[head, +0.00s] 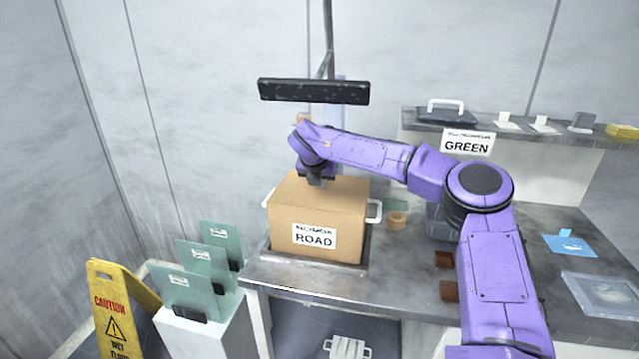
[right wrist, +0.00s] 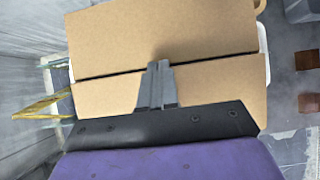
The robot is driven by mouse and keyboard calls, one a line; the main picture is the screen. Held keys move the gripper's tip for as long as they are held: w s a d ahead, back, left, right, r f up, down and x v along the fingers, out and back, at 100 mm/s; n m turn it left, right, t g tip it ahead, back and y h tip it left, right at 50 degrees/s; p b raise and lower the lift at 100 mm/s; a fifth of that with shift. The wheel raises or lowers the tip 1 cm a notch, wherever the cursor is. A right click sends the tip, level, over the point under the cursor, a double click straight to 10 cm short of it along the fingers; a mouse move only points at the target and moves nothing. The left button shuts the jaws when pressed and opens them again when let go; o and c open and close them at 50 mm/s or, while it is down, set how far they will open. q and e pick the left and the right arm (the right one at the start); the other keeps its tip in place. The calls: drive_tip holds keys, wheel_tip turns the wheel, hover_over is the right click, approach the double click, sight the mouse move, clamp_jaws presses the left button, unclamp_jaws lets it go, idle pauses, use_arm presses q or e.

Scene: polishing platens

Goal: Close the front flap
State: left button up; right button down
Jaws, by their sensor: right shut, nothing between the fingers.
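The cardboard box (head: 350,205) stands on the counter with a ROAD label on its front. Its top looks flat in the head view. In the right wrist view the back flap (right wrist: 165,38) and the front flap (right wrist: 105,95) lie nearly level, with a thin dark seam between them. My right gripper (head: 316,182) is shut and empty, pointing down at the box top. Its fingertips (right wrist: 160,65) show over the seam; I cannot tell whether they touch the cardboard. The gripper hides part of the front flap. My left gripper is not in view.
A dark bar (head: 313,92) hangs above. Green plates (head: 190,290) and a yellow caution sign (head: 122,310) stand at left.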

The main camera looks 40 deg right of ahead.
sight(316, 203)
idle(0.5)
drive_tip(key=shift+s+a+f+b, duration=0.35)
drive_tip(key=shift+s+a+b, duration=0.15)
drive_tip(key=shift+b, duration=0.25)
drive_tip(key=b+v, duration=0.2)
drive_tip(key=v, duration=0.5)
drive_tip(key=shift+a+r, duration=0.25)
drive_tip(key=shift+a, duration=0.05)
drive_tip(key=shift+d, duration=0.1)
